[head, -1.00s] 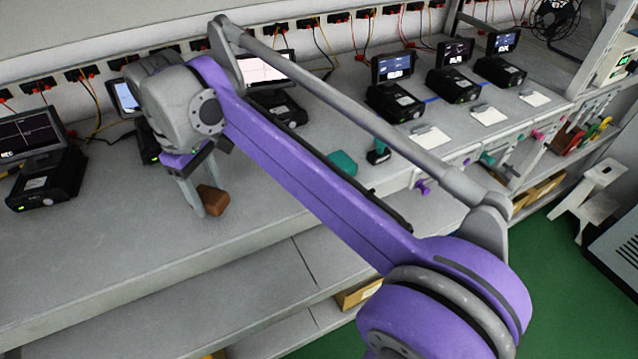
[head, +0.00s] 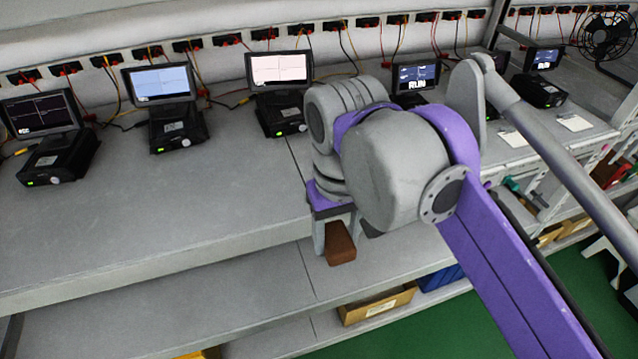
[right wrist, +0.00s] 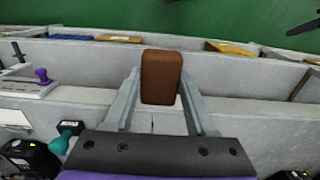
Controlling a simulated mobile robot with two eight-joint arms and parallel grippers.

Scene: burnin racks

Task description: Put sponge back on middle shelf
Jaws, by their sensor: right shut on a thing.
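The sponge is a brown block (head: 341,243), which also shows in the right wrist view (right wrist: 160,78). My right gripper (right wrist: 158,95) is shut on it, with one grey finger on each side. In the head view the right gripper (head: 336,236) points down and holds the sponge in front of the bench edge, above the shelf below. The middle shelf (head: 200,300) is the grey board under the bench top, with bare surface at its left. Part of the right gripper is hidden behind my own wrist. My left gripper is not in view.
The bench top (head: 240,205) carries several black test units with screens, such as one (head: 283,112) at the back. A cardboard box (head: 378,304) and a blue box (head: 440,277) sit lower down. Green floor lies to the right.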

